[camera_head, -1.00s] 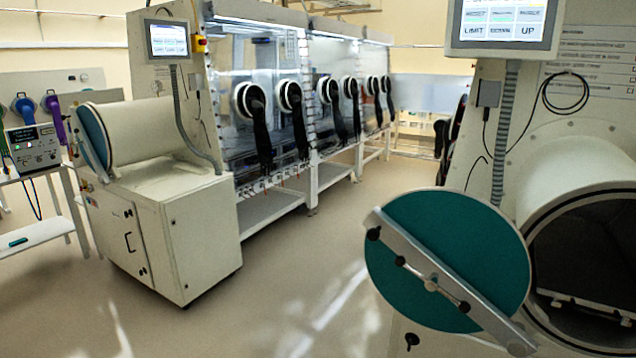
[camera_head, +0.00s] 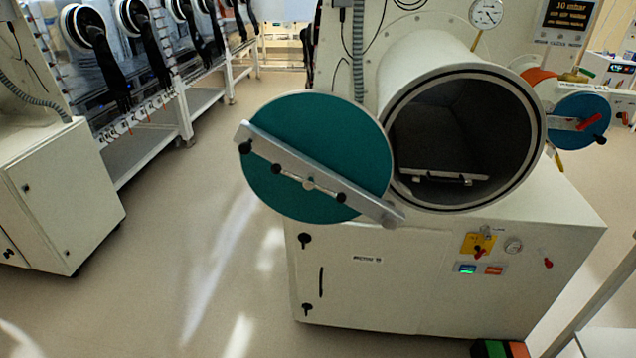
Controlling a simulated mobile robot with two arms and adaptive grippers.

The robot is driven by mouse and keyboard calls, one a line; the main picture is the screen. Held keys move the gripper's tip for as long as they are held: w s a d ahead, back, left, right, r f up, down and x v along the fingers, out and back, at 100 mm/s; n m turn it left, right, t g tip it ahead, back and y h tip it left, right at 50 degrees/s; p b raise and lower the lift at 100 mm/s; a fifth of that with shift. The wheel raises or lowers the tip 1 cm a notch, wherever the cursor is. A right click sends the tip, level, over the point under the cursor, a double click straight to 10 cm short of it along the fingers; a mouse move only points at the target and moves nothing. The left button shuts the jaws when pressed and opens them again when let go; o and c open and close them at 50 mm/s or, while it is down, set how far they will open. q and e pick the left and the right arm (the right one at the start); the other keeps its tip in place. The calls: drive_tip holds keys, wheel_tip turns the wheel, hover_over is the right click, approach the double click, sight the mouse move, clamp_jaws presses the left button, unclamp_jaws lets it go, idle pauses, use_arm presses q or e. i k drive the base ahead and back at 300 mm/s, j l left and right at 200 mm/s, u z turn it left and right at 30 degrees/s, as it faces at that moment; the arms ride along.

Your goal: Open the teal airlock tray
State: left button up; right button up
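The large airlock's round teal door (camera_head: 290,130) is swung open to the left of its chamber, with a metal bar across its face. The open cylindrical chamber (camera_head: 455,65) faces me at centre right. Inside its dark mouth is a tray with a pale front edge and a dark handle (camera_head: 435,177); it sits within the chamber. I cannot make out any teal on the tray itself. Neither of my grippers is in the picture.
A white cabinet (camera_head: 400,285) supports the chamber. A smaller blue round door (camera_head: 582,118) is at the right. A glovebox row with black gloves (camera_head: 112,62) and another cabinet (camera_head: 62,200) stand left. Open floor (camera_head: 215,240) lies between. A table edge is at lower right.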

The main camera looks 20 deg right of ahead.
sight(431, 140)
drive_tip(key=z, duration=1.5)
